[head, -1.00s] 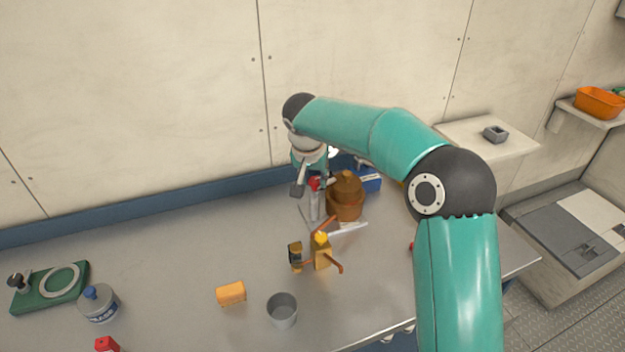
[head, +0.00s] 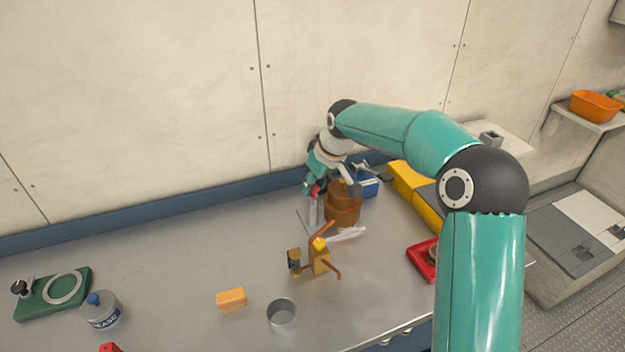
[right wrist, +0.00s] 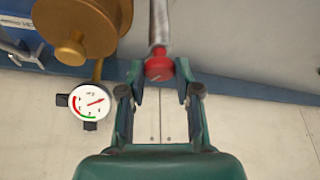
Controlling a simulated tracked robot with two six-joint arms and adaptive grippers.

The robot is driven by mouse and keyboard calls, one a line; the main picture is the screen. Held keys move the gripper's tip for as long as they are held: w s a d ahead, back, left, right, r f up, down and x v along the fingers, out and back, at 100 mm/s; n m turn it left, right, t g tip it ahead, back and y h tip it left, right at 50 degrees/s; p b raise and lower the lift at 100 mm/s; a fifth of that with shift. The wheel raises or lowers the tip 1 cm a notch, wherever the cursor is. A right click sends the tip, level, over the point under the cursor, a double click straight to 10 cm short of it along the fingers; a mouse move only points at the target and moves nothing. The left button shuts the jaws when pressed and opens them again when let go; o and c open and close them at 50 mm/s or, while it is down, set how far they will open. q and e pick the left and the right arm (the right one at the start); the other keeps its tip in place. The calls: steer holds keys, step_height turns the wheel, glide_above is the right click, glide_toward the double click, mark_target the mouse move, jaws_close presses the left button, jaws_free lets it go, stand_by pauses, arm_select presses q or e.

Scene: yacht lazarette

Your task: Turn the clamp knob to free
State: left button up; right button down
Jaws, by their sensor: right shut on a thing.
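The red clamp knob (right wrist: 158,69) sits at the end of a grey metal shaft (right wrist: 157,25) in the right wrist view. My right gripper (right wrist: 160,84) has a finger on each side of it and is shut on it. In the head view the red knob (head: 314,190) shows at the top of a pale upright post (head: 312,211), with my right gripper (head: 316,182) over it, reaching in tilted from the upper right. The gripper partly hides the knob there. My left gripper is not in view.
A brown brass housing (head: 343,208) stands close right of the knob. A dial gauge (right wrist: 91,102) is near my fingers. A yellow fixture with orange handles (head: 319,258), an orange block (head: 231,299) and a grey cup (head: 281,312) stand nearer. The bench's left middle is clear.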

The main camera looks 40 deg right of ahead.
steer(key=n+y+p, duration=0.1)
steer(key=n, duration=0.4)
steer(key=shift+w+d+r+y+p, duration=0.15)
steer(key=shift+d+y+p, duration=0.05)
steer(key=shift+y+p, duration=0.2)
steer(key=c, duration=0.8)
jaws_free()
steer(key=v, duration=1.1)
steer(key=shift+d+r, duration=0.2)
steer(key=shift+r, duration=0.2)
steer(key=shift+f+g, duration=0.1)
steer(key=shift+g, duration=0.2)
